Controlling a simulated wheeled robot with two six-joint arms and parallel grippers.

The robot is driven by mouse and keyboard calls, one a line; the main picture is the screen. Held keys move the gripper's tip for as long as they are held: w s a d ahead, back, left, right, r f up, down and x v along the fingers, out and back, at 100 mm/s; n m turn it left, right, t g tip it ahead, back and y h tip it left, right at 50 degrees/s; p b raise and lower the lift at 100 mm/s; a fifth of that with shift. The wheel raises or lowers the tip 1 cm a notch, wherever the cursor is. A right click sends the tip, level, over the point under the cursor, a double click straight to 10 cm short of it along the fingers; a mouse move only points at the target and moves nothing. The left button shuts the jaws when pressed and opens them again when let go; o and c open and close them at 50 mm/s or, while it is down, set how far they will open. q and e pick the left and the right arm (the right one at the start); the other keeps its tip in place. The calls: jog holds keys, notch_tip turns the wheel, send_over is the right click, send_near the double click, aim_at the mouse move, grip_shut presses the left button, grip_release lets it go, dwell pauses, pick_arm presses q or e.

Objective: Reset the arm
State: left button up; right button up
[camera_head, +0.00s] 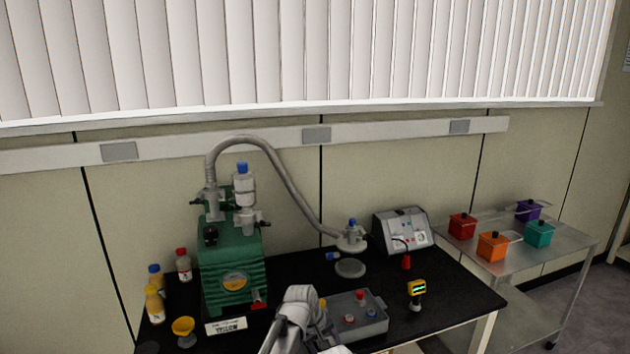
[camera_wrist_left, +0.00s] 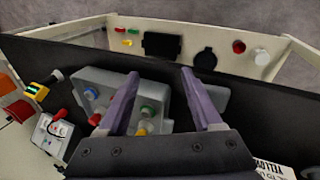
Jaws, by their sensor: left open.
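My left gripper (camera_wrist_left: 160,74) shows in the left wrist view with its two purple-grey fingers spread apart and nothing between them. Beyond the fingers is a grey box with coloured knobs (camera_wrist_left: 160,84), partly hidden by them. In the head view my left arm (camera_head: 296,308) comes in at the bottom, in front of the same grey box (camera_head: 374,328); its fingertips cannot be made out there. My right gripper is in neither view.
A black bench (camera_head: 455,290) carries a green pump (camera_head: 232,270) with a hose, several bottles, a yellow funnel (camera_head: 183,326), a grey control unit (camera_head: 404,231) and a yellow handheld meter (camera_head: 416,288). A metal cart (camera_head: 560,245) with coloured boxes stands at the right.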

pick_arm(q)
jog(key=s+a+m+g+y, duration=0.1)
jog(key=s+a+m, duration=0.3)
jog(key=s, duration=0.7)
jog(key=s+a+f+m+g+y, duration=0.1)
jog(key=s+a+m+y, duration=0.2)
jog(key=s, duration=0.8)
jog(key=shift+s+a+m+g+y, duration=0.3)
jog(key=shift+a+m+y, duration=0.1)
jog(key=shift+a+m, duration=0.75)
